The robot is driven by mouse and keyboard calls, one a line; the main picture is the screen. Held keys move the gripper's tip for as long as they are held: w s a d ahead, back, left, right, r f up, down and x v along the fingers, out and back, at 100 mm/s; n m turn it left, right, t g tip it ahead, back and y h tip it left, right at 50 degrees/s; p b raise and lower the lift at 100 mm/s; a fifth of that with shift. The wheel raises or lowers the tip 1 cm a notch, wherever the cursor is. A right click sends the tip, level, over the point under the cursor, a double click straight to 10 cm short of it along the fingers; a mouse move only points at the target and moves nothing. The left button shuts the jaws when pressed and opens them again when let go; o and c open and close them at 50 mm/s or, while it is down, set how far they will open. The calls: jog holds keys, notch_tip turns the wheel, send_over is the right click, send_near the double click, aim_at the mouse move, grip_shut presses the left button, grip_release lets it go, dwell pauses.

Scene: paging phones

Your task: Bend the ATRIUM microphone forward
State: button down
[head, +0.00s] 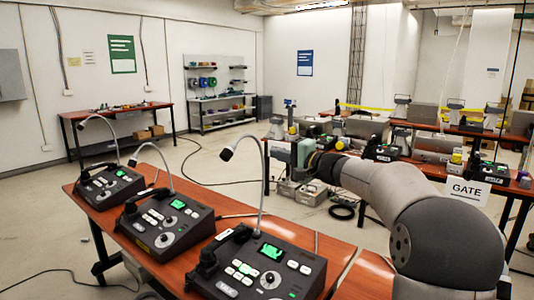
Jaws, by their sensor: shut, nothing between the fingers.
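Three dark paging consoles stand in a row on a red-brown table (345,254): a left one (108,188), a middle one (166,222) and a right one (256,266). Each has a gooseneck microphone: the left (84,123), the middle (133,162) and the right (226,153), each rising and curving over to the left. No ATRIUM label is readable, so I cannot tell which console is ATRIUM. My gripper (290,155) is shut and empty, just right of the right microphone's neck in the picture. Whether they touch is unclear; the fingertips are hard to make out.
A GATE sign (467,192) hangs at a second table on the right, which carries more consoles (381,152) and boxes. Grey cases (302,190) and coiled black cable lie on the floor behind. A wall bench (120,110) stands back left. Open floor lies between.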

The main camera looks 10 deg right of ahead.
jog(key=w+a+p, duration=0.3)
jog(key=w+a, duration=0.2)
jog(key=a, duration=0.4)
jog(key=shift+f, duration=0.2)
